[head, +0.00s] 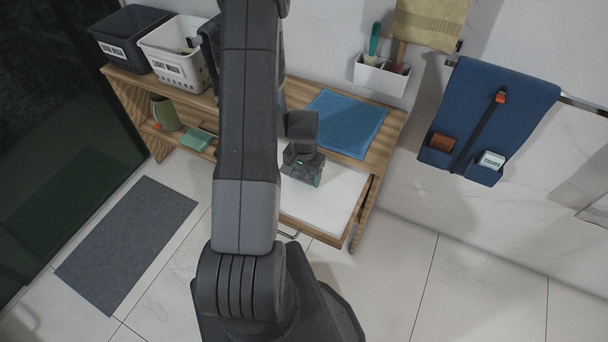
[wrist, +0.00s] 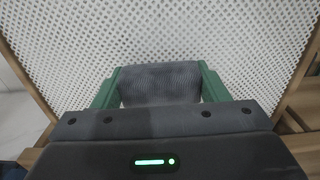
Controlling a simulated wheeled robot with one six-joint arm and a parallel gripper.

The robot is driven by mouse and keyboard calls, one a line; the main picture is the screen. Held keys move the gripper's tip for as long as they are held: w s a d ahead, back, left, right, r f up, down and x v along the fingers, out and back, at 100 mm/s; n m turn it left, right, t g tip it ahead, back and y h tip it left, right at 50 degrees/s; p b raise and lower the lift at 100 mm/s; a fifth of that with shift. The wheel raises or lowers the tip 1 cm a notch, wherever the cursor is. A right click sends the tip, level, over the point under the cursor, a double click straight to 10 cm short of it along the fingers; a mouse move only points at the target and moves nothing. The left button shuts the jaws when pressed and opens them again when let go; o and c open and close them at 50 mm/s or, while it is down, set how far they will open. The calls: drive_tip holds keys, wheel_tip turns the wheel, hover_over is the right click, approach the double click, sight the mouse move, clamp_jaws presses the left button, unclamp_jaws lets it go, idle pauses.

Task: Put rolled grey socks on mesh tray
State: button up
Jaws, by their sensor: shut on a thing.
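The rolled grey socks (wrist: 160,84) are between the green fingers of my gripper (wrist: 160,90) in the wrist view. My gripper is shut on them. Behind them the white mesh tray (wrist: 215,35) fills most of the wrist view; whether the socks touch it I cannot tell. In the head view the mesh tray (head: 335,190) shows as a pale surface in the pulled-out drawer of the wooden bench. My gripper (head: 302,172) is over the tray's back left part, and the socks are hidden there.
A blue folded cloth (head: 346,124) lies on the bench top behind the tray. A black basket (head: 125,40) and a white basket (head: 178,62) stand at the bench's left end. A blue hanging organiser (head: 505,115) is on the wall at right. The tiled floor at right is clear.

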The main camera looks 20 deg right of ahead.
drive_tip(key=shift+f, duration=0.15)
drive_tip(key=o, duration=0.9)
drive_tip(key=shift+o, duration=0.2)
wheel_tip(320, 180, up, 12)
drive_tip(key=shift+r+p, duration=0.2)
drive_tip(key=shift+p, duration=0.25)
drive_tip(key=shift+f, duration=0.1)
wheel_tip(320, 180, down, 12)
drive_tip(key=shift+f+b, duration=0.2)
drive_tip(key=shift+b, duration=0.5)
drive_tip(key=shift+r, duration=0.25)
